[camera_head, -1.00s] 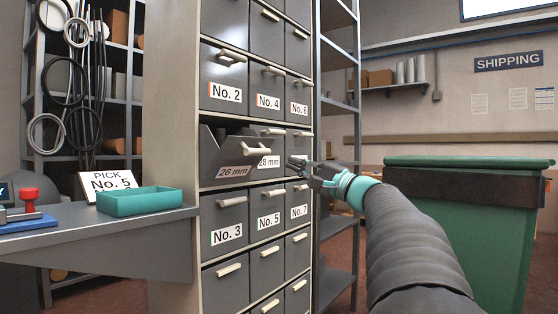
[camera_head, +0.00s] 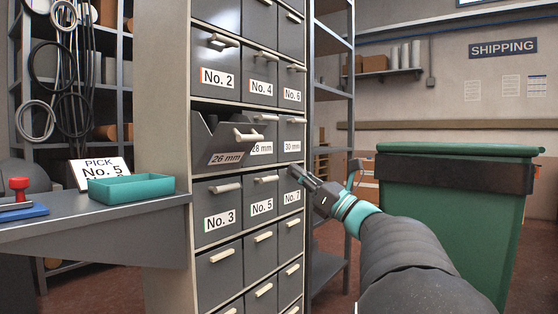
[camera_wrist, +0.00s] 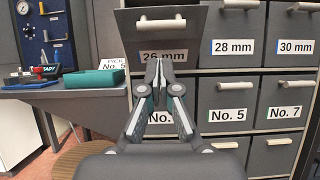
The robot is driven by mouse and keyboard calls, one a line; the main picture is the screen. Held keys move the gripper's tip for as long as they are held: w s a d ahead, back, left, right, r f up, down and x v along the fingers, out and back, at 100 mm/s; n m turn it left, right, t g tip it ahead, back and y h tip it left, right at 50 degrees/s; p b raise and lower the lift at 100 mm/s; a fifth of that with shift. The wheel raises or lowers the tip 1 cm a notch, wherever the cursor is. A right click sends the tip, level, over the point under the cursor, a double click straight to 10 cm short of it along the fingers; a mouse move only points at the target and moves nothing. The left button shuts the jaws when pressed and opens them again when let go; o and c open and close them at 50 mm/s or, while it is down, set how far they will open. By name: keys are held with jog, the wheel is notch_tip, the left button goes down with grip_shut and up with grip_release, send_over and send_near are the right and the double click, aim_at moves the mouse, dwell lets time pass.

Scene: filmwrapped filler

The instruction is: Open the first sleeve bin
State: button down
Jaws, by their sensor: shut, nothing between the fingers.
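The bin labelled 26 mm (camera_head: 224,157) is tipped part-way out of the grey cabinet, with its pale handle (camera_head: 247,136) at the top of its front. It also shows in the wrist view (camera_wrist: 183,53), just beyond the fingers. The 28 mm bin (camera_wrist: 233,29) and 30 mm bin (camera_wrist: 296,29) beside it are shut. My gripper (camera_head: 296,172) is in front of the cabinet's right side in the head view. In the wrist view my gripper (camera_wrist: 158,66) has its fingers together, empty, with the tips overlapping the 26 mm front's lower edge. I see no clear contact.
A desk (camera_head: 120,222) with a teal tray (camera_head: 131,189) and a pick sign (camera_head: 100,171) stands left of the cabinet. A green wheeled container (camera_head: 460,230) stands right of my arm. Open shelving (camera_head: 332,120) rises behind my gripper.

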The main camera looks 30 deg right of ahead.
aim_at(252, 137)
jog(key=x, duration=1.3)
jog(key=shift+p, duration=0.35)
jog(key=shift+w, duration=0.1)
jog(key=shift+w+a+r+p, duration=0.15)
jog(key=shift+w+r+p, duration=0.15)
jog(key=shift+r+p, duration=0.5)
jog(key=shift+f, duration=0.1)
jog(key=shift+s+f+b, duration=0.25)
jog(key=shift+s+b, duration=0.05)
jog(key=shift+b, duration=0.15)
jog(key=r+b+v, duration=0.1)
jog(key=v, duration=1.2)
jog(key=shift+s+d, duration=0.25)
jog(key=shift+s, duration=0.1)
